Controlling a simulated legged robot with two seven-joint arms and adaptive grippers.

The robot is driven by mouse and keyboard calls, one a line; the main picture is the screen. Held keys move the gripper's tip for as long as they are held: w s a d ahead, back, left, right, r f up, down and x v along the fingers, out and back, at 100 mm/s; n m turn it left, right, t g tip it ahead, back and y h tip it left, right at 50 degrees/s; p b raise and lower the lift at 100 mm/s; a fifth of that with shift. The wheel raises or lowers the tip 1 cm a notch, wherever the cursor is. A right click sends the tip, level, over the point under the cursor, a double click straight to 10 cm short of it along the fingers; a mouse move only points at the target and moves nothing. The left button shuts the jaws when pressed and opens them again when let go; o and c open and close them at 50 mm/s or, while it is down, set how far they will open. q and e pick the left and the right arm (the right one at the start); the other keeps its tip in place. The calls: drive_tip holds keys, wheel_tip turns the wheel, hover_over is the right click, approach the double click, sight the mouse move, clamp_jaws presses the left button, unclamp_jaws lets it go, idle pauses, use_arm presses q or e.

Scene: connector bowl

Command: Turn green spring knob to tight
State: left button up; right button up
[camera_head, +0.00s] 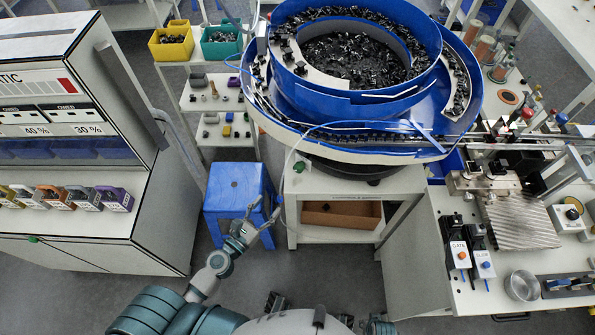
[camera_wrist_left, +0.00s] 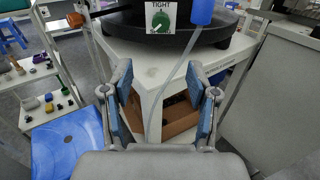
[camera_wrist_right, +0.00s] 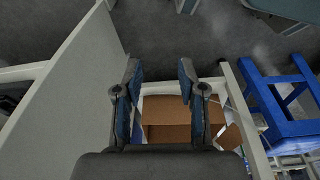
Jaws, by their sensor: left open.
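The green knob (camera_wrist_left: 160,20) sits on a white plate marked TIGHT at the top of the left wrist view. A pale mark on it points to the lower left; the lower lettering is too small to read. My left gripper (camera_wrist_left: 160,88) is open and empty, with the knob ahead of it, between the line of its fingers and apart from them. In the head view my left gripper (camera_head: 262,213) is over the blue stool, left of the white feeder stand. My right gripper (camera_wrist_right: 160,82) is open and empty, facing the floor and the stand's cardboard box.
The blue bowl feeder (camera_head: 350,95) stands on the white stand (camera_head: 296,190), with a cardboard box (camera_head: 340,215) on its shelf. A blue stool (camera_head: 225,190) is beside it. A blue cylinder (camera_wrist_left: 203,12) and a thin pale hose (camera_wrist_left: 165,90) are near the knob. A workbench (camera_head: 440,290) is at right.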

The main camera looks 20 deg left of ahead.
use_arm(q)
drive_tip(key=p, duration=0.3)
approach(297, 171)
drive_tip(key=w, duration=0.3)
drive_tip(key=x, duration=0.6)
drive_tip(key=shift+d, duration=0.4)
drive_tip(key=shift+x, duration=0.75)
use_arm(e)
drive_tip(key=s+f, duration=0.4)
drive_tip(key=f, duration=0.3)
drive_tip(key=shift+s+d, duration=0.4)
drive_tip(key=shift+d, duration=0.05)
use_arm(q)
clamp_jaws()
